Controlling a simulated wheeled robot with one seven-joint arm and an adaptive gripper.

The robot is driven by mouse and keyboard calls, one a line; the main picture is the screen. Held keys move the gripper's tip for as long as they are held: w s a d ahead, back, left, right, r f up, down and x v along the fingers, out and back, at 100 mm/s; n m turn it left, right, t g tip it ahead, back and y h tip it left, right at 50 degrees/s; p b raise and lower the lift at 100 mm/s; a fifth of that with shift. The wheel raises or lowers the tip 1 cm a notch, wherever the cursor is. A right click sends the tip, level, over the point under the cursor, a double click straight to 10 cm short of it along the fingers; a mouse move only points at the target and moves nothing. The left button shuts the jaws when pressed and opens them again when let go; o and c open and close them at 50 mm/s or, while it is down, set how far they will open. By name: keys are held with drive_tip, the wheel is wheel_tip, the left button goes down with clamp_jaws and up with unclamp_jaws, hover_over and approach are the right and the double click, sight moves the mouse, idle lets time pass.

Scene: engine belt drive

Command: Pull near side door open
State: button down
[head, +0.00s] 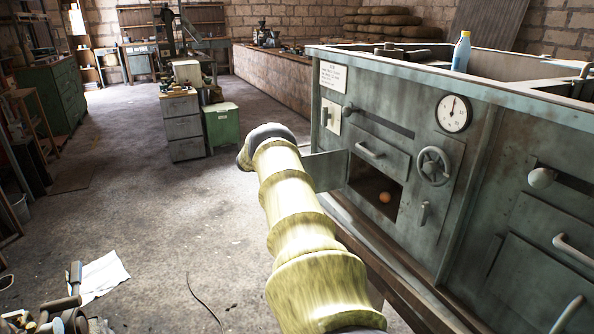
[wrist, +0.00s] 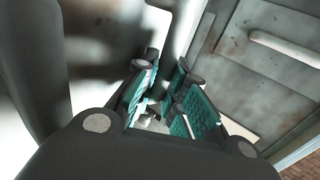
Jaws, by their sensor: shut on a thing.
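The near side of the grey metal machine (head: 455,190) has a low square opening with a dark inside (head: 366,182). A grey door panel (head: 324,170) stands out from the opening's left edge, so this door is swung open. My arm covers part of the panel in the head view. My gripper (wrist: 162,98) shows in the wrist view with its teal-padded fingers shut on what looks like the door's handle. The grip itself is mostly hidden by the fingers, and my gripper is hidden in the head view.
An orange ball (head: 385,197) lies inside the opening. Above it are a bar handle (head: 369,150), a round gauge (head: 454,113) and a handwheel (head: 433,166). A bottle (head: 461,52) stands on top. The concrete floor (head: 170,215) to the left is mostly clear, with a green box (head: 222,125) farther back.

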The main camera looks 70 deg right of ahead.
idle(0.3)
drive_tip(key=c, duration=1.7)
unclamp_jaws()
drive_tip(key=shift+c, duration=0.2)
drive_tip(key=shift+d+f, duration=0.15)
drive_tip(key=shift+d+f, duration=0.1)
drive_tip(key=shift+w, duration=0.15)
drive_tip(key=shift+w+a, duration=0.15)
drive_tip(key=shift+w, duration=1.1)
drive_tip(key=shift+w+a, duration=0.2)
drive_tip(key=shift+w, duration=1)
drive_tip(key=shift+w+a, duration=0.15)
drive_tip(key=shift+w, duration=1.1)
